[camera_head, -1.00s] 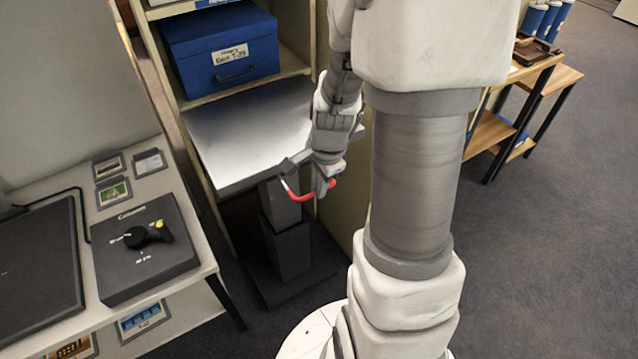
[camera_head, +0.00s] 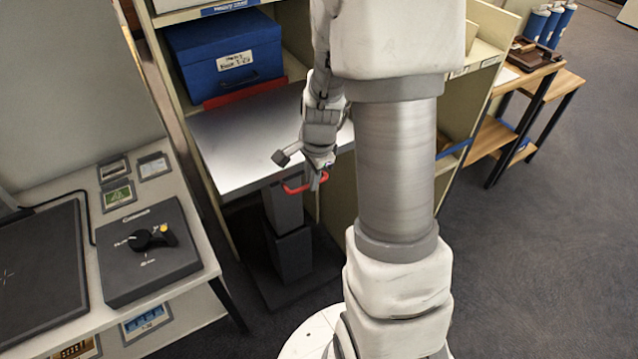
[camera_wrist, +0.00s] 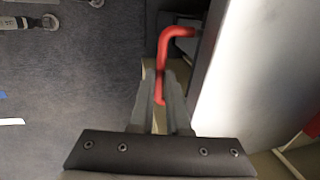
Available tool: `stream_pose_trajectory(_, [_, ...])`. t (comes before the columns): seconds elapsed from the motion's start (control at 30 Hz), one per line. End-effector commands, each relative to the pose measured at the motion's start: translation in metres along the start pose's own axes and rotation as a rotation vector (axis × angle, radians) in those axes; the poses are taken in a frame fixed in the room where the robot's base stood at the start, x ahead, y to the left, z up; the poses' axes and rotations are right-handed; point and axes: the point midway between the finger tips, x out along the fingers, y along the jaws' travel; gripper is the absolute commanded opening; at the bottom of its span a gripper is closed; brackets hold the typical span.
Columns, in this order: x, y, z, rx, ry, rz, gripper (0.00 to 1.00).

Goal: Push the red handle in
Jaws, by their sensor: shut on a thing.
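The red handle (camera_head: 294,186) is a bent bar below the front edge of a flat metal platform (camera_head: 240,140). My gripper (camera_head: 318,182) is at the right part of the handle, below the platform's front edge. In the wrist view the handle (camera_wrist: 163,62) runs down between the two fingers of my gripper (camera_wrist: 161,95), and its upper bend reaches right toward the platform (camera_wrist: 245,80). The fingers are shut on the handle. The exact contact is partly hidden by the fingers.
A blue box (camera_head: 222,55) stands on a shelf behind the platform, with a red strip (camera_head: 245,93) below it. A dark control box with a knob (camera_head: 148,250) sits on the left desk. Wooden side tables (camera_head: 525,85) stand at right. Open carpet (camera_head: 540,260) lies at lower right.

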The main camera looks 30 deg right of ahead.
Motion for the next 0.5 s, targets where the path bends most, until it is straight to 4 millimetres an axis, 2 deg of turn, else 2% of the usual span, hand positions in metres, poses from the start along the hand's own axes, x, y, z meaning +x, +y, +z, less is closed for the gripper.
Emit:
stream_pose_trajectory(0.1, [0.0008,-0.0092,0.0005,-0.001,0.000,-0.002,0.00])
stream_pose_trajectory(0.4, [0.0014,-0.0122,0.0005,-0.001,0.002,-0.009,0.00])
stream_pose_trajectory(0.43, [0.0013,-0.0123,0.0005,-0.001,0.002,-0.009,0.20])
stream_pose_trajectory(0.5, [0.0013,-0.0123,0.0005,-0.002,0.002,-0.009,0.32])
